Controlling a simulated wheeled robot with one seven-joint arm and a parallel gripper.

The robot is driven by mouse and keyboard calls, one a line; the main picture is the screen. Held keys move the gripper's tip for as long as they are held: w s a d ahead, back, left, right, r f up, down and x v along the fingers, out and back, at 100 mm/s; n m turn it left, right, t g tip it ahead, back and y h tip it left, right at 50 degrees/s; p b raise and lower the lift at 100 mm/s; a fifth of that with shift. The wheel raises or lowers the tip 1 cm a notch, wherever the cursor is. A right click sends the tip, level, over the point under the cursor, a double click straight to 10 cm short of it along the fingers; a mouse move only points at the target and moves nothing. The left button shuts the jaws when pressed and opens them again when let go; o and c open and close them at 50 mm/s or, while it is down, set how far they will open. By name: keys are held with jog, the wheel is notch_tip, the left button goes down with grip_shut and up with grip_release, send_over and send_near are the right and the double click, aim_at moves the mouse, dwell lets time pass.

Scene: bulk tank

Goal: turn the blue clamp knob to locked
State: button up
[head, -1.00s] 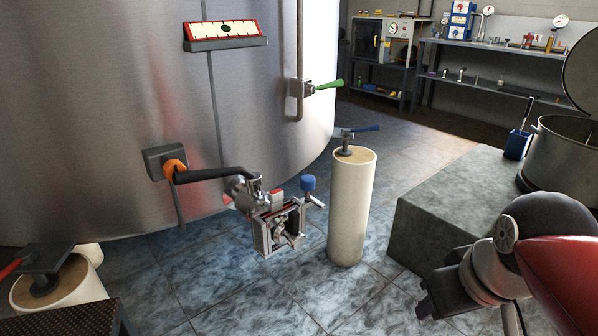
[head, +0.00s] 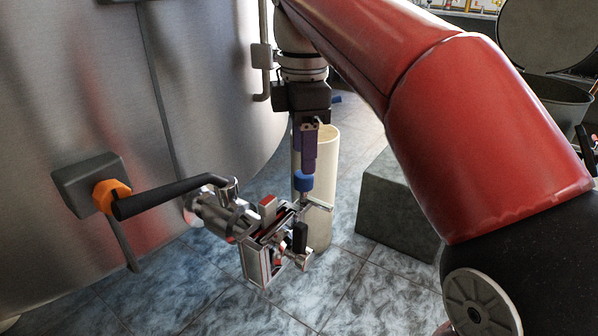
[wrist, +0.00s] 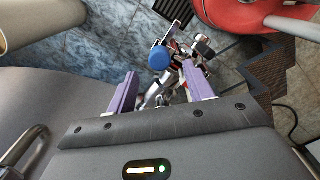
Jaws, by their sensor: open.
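The blue clamp knob (head: 303,181) stands at the right side of the metal clamp assembly (head: 262,258) on the tank's outlet fitting (head: 222,212). My gripper (head: 308,165) points down just above the knob in the head view. In the wrist view, my gripper (wrist: 162,88) shows two purple fingers spread apart with nothing held between them. The blue knob (wrist: 159,58) lies beyond the fingertips, slightly left of the middle of the gap. I cannot tell whether a finger touches the knob.
The tank (head: 60,90) fills the left, with a black-handled lever and orange hub (head: 112,196) near the fitting. A cream cylinder (head: 324,150) stands close behind my gripper. A grey block (head: 400,205) is to the right. Tiled floor (head: 190,290) is open in front.

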notch_tip(320, 180, down, 4)
jog(key=shift+f+b, duration=0.2)
jog(key=shift+b, duration=0.4)
jog(key=c, duration=1)
